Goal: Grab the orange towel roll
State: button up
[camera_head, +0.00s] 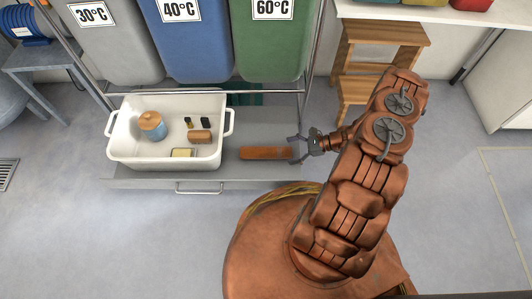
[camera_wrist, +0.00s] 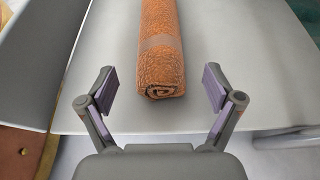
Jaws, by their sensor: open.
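The orange towel roll (camera_head: 265,153) lies on a grey pull-out shelf (camera_head: 240,178), to the right of a white tub. In the wrist view the towel roll (camera_wrist: 161,45) runs away from me, its near coiled end facing my gripper. My gripper (camera_head: 297,148) is just right of the roll's right end in the head view. In the wrist view my gripper (camera_wrist: 160,90) is open, one finger on either side of the line of the roll. The fingers do not appear to touch the roll, and nothing is held.
The white tub (camera_head: 168,160) holds a blue-and-orange jar (camera_head: 152,124), a brown block (camera_head: 200,137) and other small items. Grey, blue and green bins (camera_head: 272,45) hang above and behind. A wooden step stool (camera_head: 375,58) stands behind my arm.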

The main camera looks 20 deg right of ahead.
aim_at(276, 152)
jog(key=shift+r+b+x, duration=0.1)
jog(key=shift+b+x, duration=0.7)
jog(key=shift+x, duration=0.75)
jog(key=shift+r+b+x, duration=0.15)
jog(key=shift+b+x, duration=0.6)
jog(key=shift+x, duration=0.75)
jog(key=shift+w, duration=0.15)
jog(key=c, duration=1.2)
